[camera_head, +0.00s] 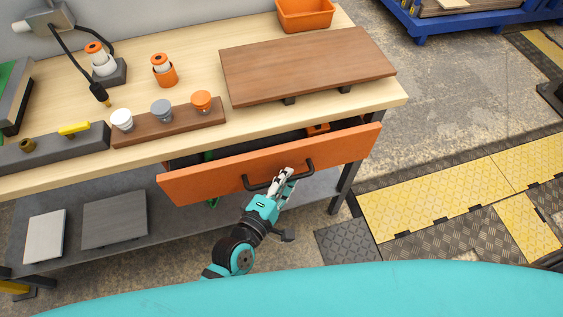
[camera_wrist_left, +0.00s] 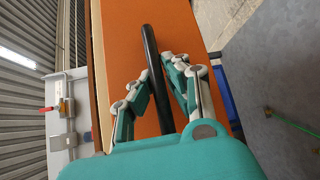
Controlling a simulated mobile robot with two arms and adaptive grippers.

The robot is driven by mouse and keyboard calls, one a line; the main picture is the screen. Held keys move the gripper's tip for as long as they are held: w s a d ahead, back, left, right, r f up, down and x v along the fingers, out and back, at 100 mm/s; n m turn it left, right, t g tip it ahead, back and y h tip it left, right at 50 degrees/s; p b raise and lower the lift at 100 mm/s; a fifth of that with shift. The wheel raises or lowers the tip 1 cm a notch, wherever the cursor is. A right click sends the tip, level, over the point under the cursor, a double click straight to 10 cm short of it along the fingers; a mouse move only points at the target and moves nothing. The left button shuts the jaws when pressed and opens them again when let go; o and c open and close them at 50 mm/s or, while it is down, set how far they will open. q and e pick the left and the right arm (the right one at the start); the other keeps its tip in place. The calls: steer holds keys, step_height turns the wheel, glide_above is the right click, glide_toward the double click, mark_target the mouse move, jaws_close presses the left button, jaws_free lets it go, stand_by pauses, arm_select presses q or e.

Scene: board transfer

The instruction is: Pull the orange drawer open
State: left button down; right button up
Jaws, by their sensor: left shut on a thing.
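The orange drawer (camera_head: 215,176) sits under the wooden workbench top and stands partly open, with a dark gap and some contents showing behind its front. Its black bar handle (camera_head: 256,184) is on the drawer front. My left gripper (camera_head: 286,174) is shut on the handle near its right part. In the left wrist view the black handle (camera_wrist_left: 152,65) runs between the fingers of the left gripper (camera_wrist_left: 152,77), against the orange drawer front (camera_wrist_left: 187,30). My right gripper is not in view.
The workbench (camera_head: 190,134) carries a brown board (camera_head: 305,65), a rack of several knobs (camera_head: 168,125) and an orange bin (camera_head: 305,14). A lower shelf (camera_head: 165,220) holds two flat plates. Floor to the right has yellow tiles (camera_head: 420,207).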

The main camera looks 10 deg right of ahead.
arm_select(q)
steer(key=s+d+p, duration=0.1)
steer(key=s+d, duration=0.1)
steer(key=s, duration=0.9)
steer(key=s+d+p, duration=0.1)
steer(key=s, duration=1)
steer(key=shift+s+d+r+p, duration=0.25)
steer(key=shift+d+r+p, duration=0.1)
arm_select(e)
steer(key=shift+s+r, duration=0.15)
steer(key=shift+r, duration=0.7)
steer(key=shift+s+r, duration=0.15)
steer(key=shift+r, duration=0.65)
arm_select(q)
steer(key=c, duration=1.5)
jaws_free()
steer(key=shift+o, duration=0.8)
steer(key=shift+s+f, duration=0.1)
steer(key=shift+f, duration=0.05)
steer(key=shift+a, duration=0.1)
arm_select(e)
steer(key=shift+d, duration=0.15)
